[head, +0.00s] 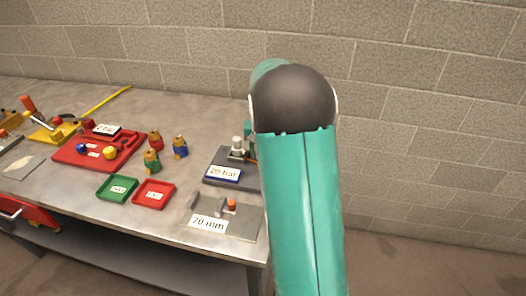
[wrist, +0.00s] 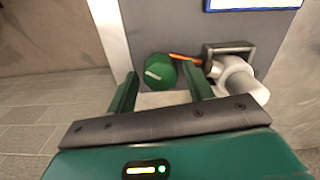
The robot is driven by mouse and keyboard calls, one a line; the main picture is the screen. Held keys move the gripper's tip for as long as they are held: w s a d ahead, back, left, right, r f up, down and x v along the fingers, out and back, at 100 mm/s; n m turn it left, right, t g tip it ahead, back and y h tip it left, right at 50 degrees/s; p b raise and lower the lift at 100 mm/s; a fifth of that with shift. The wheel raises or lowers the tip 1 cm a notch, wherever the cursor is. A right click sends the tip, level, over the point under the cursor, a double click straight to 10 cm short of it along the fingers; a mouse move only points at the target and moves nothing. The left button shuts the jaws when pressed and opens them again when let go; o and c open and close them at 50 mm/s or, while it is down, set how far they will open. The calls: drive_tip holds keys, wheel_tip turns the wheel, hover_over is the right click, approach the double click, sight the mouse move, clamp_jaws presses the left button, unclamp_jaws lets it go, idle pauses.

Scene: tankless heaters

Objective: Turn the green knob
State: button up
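The green knob (wrist: 160,72) has a white line on its face and shows near the top middle of the wrist view. My gripper (wrist: 159,75) is open, with one green finger on each side of the knob in the picture. A gap shows between the knob and the left finger; the right fingertip appears very close to the knob, and I cannot tell whether it touches. In the head view my arm covers this area, and I cannot make out the knob there.
Right of the knob is a white cylindrical fitting (wrist: 240,80) in a dark bracket, with an orange lever (wrist: 185,59) close by. On the bench (head: 95,214) are a grey 20 bar base (head: 215,158), a 70 mm plate (head: 238,225), a red tray (head: 154,193) and a green tray (head: 117,188).

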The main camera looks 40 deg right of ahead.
drive_tip(key=shift+o, duration=0.3)
wheel_tip(320, 180, up, 14)
drive_tip(key=shift+f, duration=0.15)
idle(0.4)
drive_tip(key=s+a+r+n+t, duration=0.25)
drive_tip(key=s+a, duration=0.25)
drive_tip(key=a, duration=0.3)
drive_tip(key=s+a+r+n+t, duration=0.1)
drive_tip(key=s+a+r+n, duration=0.15)
drive_tip(key=s+a, duration=0.45)
drive_tip(key=s+a+f+n+t, duration=0.2)
drive_tip(key=s+a+f+n, duration=0.1)
drive_tip(key=s+a, duration=0.7)
drive_tip(key=shift+s+f, duration=0.2)
drive_tip(key=shift+s, duration=0.45)
